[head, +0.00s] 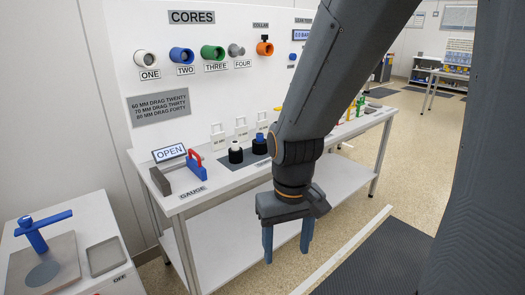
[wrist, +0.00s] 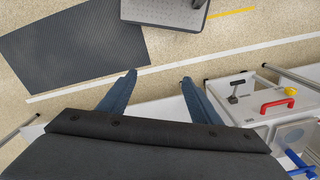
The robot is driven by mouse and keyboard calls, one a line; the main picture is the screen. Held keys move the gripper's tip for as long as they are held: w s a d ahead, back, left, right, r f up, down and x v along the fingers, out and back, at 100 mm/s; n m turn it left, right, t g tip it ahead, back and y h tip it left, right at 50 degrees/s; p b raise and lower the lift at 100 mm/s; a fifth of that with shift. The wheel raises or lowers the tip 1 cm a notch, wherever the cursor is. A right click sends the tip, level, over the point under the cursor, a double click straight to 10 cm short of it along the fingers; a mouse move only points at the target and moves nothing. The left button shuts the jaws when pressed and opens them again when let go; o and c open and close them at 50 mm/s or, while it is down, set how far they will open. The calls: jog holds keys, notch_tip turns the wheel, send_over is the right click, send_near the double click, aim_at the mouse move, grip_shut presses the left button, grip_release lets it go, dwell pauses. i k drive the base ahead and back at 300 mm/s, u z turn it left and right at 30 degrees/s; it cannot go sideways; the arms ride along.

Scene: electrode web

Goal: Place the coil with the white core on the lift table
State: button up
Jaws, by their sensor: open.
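The coil with the white core (head: 235,153) is a small black roll standing upright on a dark pad on the white bench. A similar black coil with a blue core (head: 259,144) stands just right of it. My gripper (head: 287,252) hangs in front of the bench, fingers down, to the right of and nearer than both coils. In the wrist view my gripper (wrist: 158,80) is open, with nothing between its fingers and floor beyond them. Neither coil shows in the wrist view. I cannot tell which surface is the lift table.
The white bench (head: 220,190) carries a red-handled gauge (head: 196,166) and an OPEN sign (head: 169,153). A low white table (head: 125,283) with a blue-handled fixture (head: 40,235) stands at left. In the wrist view a dark mat (wrist: 75,48) lies on the floor.

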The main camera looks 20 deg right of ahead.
aim_at(235, 153)
jog(key=z, duration=0.65)
jog(key=i, duration=1.7)
jog(key=u, duration=0.3)
